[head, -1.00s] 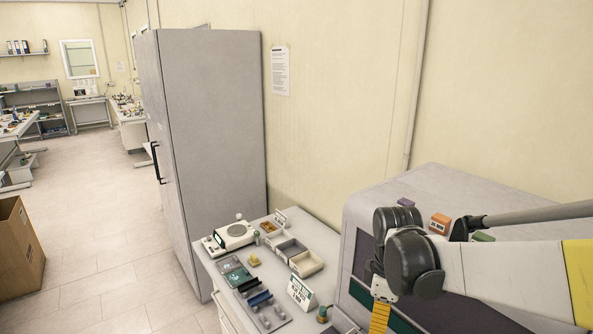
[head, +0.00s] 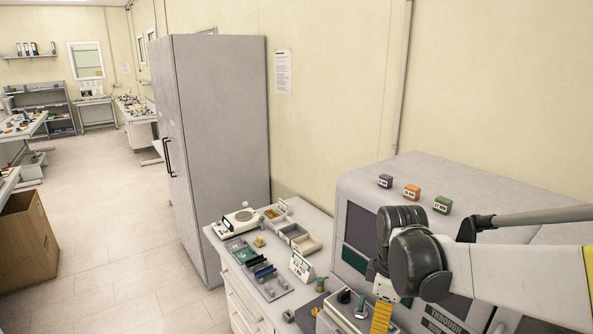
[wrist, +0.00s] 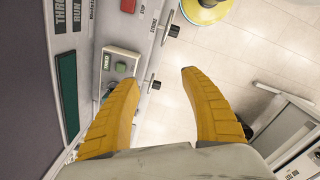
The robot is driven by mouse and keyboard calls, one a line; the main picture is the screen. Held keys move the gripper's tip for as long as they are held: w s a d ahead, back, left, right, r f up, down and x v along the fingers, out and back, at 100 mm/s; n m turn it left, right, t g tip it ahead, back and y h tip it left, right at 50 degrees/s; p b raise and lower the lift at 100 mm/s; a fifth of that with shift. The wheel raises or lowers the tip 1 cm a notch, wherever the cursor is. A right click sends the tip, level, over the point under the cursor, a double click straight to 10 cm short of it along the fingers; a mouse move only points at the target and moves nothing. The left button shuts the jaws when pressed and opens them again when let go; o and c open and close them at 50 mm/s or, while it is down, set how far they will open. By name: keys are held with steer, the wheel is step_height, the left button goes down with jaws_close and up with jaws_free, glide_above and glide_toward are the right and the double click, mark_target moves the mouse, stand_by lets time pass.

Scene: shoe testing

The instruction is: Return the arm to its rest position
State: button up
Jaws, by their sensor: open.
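My arm (head: 520,270) reaches in from the right edge of the head view, in front of the large grey machine. In the head view only part of one yellow finger shows, pointing down beside the machine's front. In the wrist view both yellow fingers of my gripper (wrist: 157,78) are apart, with nothing between them.
A counter (head: 318,224) with a scale (head: 238,222), trays and a green-lettered sign (head: 301,266) stands left of the grey machine (head: 450,180). Small purple, orange and green blocks sit on its top. A tall grey cabinet (head: 220,130) and cardboard box (head: 28,240) stand farther left; floor between is clear.

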steer(key=s+f+m+t+b, duration=0.3)
steer(key=s+f+m+b, duration=0.2)
steer(key=f+b, duration=0.6)
steer(key=s+f+m+t+b, duration=0.3)
steer(key=s+f+m+b, duration=0.2)
steer(key=f+b, duration=0.7)
steer(key=m+b, duration=0.2)
steer(key=b, duration=0.3)
steer(key=shift+s+d+m+t, duration=0.15)
steer(key=shift+d+m+t, duration=0.15)
steer(key=shift+d+t, duration=0.1)
